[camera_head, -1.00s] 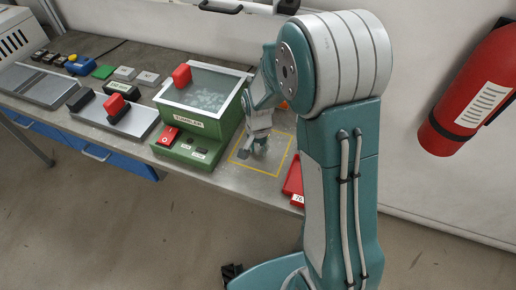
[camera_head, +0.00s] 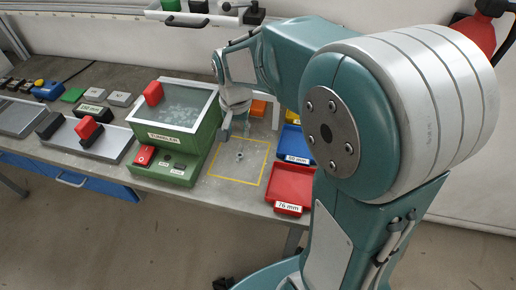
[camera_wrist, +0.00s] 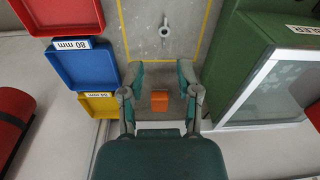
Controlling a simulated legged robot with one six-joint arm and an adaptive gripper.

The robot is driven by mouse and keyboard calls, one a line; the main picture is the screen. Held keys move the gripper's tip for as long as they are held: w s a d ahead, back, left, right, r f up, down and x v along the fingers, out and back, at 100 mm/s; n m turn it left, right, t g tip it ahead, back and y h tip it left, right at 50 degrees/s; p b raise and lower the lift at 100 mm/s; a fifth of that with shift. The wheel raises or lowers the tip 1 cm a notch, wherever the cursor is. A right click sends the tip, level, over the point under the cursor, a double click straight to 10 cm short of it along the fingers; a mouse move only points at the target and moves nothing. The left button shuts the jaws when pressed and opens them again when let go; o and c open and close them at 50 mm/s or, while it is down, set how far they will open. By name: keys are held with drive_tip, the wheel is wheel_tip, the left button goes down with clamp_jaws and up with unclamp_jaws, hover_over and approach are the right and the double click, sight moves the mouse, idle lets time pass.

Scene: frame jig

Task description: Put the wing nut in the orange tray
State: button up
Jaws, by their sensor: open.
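The small grey wing nut (camera_head: 239,155) lies on the bench inside a yellow-outlined square. In the wrist view the wing nut (camera_wrist: 165,32) is ahead of the fingertips, with bare bench between. My gripper (camera_head: 229,131) is open and empty above the bench, behind the wing nut and beside the green tumbler. In the wrist view my gripper (camera_wrist: 161,66) has its two fingers spread. The orange tray (camera_head: 259,108) is at the back, partly hidden by my arm. In the wrist view an orange surface (camera_wrist: 159,101) shows between the fingers, apparently part of that tray.
The green tumbler (camera_head: 176,128) stands left of the yellow square. Red (camera_head: 290,183), blue (camera_head: 293,143) and yellow (camera_wrist: 99,104) trays line the right side. A metal plate with a red-handled block (camera_head: 88,128) is further left. The square is otherwise clear.

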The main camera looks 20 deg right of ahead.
drive_tip(key=s+r+n+t, duration=0.2)
drive_tip(key=s+r+n, duration=0.1)
drive_tip(key=s, duration=0.5)
drive_tip(key=s+d+r+n+t, duration=0.1)
drive_tip(key=s+r+n+t, duration=0.1)
drive_tip(key=s+r, duration=0.4)
drive_tip(key=s+n, duration=0.1)
drive_tip(key=s, duration=0.2)
drive_tip(key=shift+d+t, duration=0.15)
drive_tip(key=shift+t, duration=0.15)
drive_tip(key=shift+o, duration=0.4)
drive_tip(key=shift+s, duration=0.4)
